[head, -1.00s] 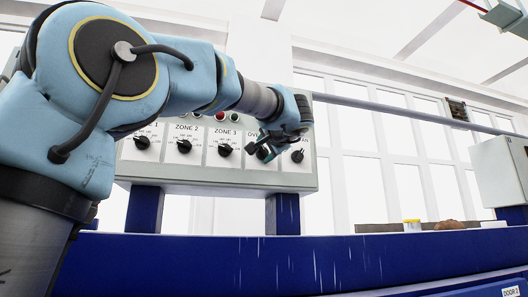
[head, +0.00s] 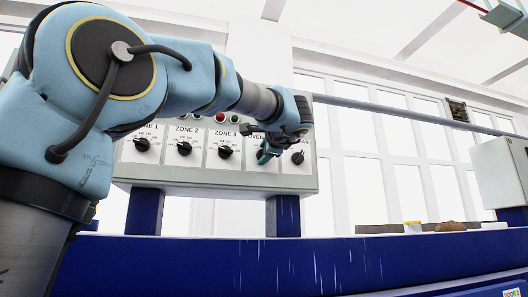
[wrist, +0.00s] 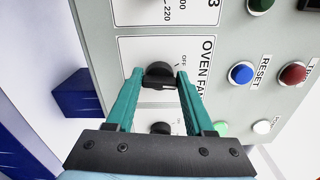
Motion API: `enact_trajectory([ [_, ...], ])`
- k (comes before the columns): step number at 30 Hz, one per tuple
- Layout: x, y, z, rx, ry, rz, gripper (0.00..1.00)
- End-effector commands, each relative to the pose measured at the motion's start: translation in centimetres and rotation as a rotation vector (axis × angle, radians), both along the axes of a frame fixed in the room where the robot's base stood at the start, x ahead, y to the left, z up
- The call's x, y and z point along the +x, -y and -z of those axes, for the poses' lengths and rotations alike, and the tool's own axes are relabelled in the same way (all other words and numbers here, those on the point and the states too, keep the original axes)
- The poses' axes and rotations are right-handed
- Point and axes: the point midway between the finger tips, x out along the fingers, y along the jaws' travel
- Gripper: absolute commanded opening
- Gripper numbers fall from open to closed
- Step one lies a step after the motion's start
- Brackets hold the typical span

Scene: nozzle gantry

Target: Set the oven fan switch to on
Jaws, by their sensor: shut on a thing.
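The oven fan switch (wrist: 158,74) is a black rotary knob on a white plate lettered OVEN FAN, which reads sideways in the wrist view. My gripper (wrist: 157,77) has its teal fingertips on either side of the knob and is shut on it. In the head view my gripper (head: 268,152) is at the panel's right part and hides this knob. An OFF mark shows beside the knob in the wrist view. The ON mark and the exact pointer direction are hard to make out.
The grey control panel (head: 215,178) also bears zone knobs, including the ZONE 3 knob (head: 225,152). Another black knob (head: 298,157) is close to the right of my gripper. A blue RESET button (wrist: 242,73) and a red button (wrist: 292,74) are nearby.

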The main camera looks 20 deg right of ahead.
Motion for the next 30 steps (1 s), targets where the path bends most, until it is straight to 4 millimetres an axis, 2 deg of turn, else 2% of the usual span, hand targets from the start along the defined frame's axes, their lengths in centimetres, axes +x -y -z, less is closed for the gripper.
enact_trajectory([
  [6, 0.01, 0.03, -0.13, 0.182, 0.018, 0.0, 0.0],
  [15, -0.02, 0.08, -0.12, 0.354, 0.037, 0.001, 0.0],
  [30, -0.01, 0.1, -0.03, 0.43, 0.046, 0.001, 0.0],
])
